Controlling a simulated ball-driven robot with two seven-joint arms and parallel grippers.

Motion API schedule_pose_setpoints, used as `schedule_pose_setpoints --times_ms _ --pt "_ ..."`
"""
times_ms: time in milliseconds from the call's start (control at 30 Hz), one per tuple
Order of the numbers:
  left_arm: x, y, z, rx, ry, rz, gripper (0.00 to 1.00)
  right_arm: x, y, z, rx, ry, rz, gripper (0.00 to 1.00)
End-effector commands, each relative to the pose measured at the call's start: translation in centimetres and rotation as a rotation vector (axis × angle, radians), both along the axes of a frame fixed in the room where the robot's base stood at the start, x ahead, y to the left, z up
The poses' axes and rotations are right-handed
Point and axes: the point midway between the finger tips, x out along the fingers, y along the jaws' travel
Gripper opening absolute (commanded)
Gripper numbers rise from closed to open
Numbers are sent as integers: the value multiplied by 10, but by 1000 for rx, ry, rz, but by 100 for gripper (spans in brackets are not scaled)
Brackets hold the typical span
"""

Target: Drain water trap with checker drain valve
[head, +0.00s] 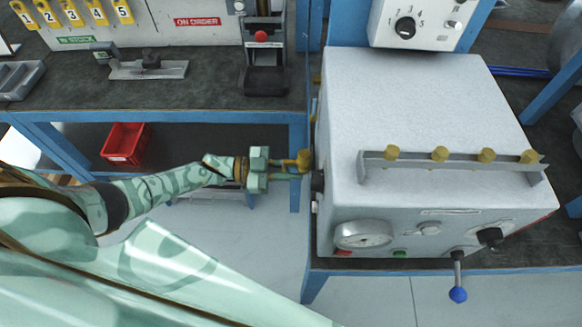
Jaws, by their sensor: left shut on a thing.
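The checker appears to be the large white box (420,110) on the right bench. My left gripper (301,167) reaches in from the left and is shut on a small brass-coloured part (304,159) at the box's left side. This part may be the drain valve, but I cannot tell for sure. A black fitting (318,181) sits on the same side just below it. I cannot make out the water trap. A round gauge (363,235) and a lever with a blue ball end (457,294) are on the box's front. My right gripper is not in view.
A rail (450,165) with several brass caps crosses the box top. A grey bench (215,90) with a small fixture (148,68) and a black stand with a red button (263,60) is at left. A red bin (125,144) is below. A gap separates the benches.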

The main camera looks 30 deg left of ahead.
Motion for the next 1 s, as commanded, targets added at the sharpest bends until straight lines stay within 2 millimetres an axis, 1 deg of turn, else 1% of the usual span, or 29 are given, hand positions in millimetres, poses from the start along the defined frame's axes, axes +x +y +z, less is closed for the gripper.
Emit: schedule_pose_setpoints --times_ms 333,367,400,433,867,967,1000 --pt "0 0 -1 1 3 0 0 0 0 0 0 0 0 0" --pt "0 0 -1 1 2 0 25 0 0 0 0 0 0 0" --pt "0 0 -1 0 1 0 36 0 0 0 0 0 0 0" --pt "0 0 -1 0 1 0 39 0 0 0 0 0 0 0" --pt "0 0 0 0 1 0 39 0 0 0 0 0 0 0" --pt "-2 5 0 0 1 0 39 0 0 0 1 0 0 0" --pt "-4 9 -1 1 2 0 39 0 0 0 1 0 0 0"
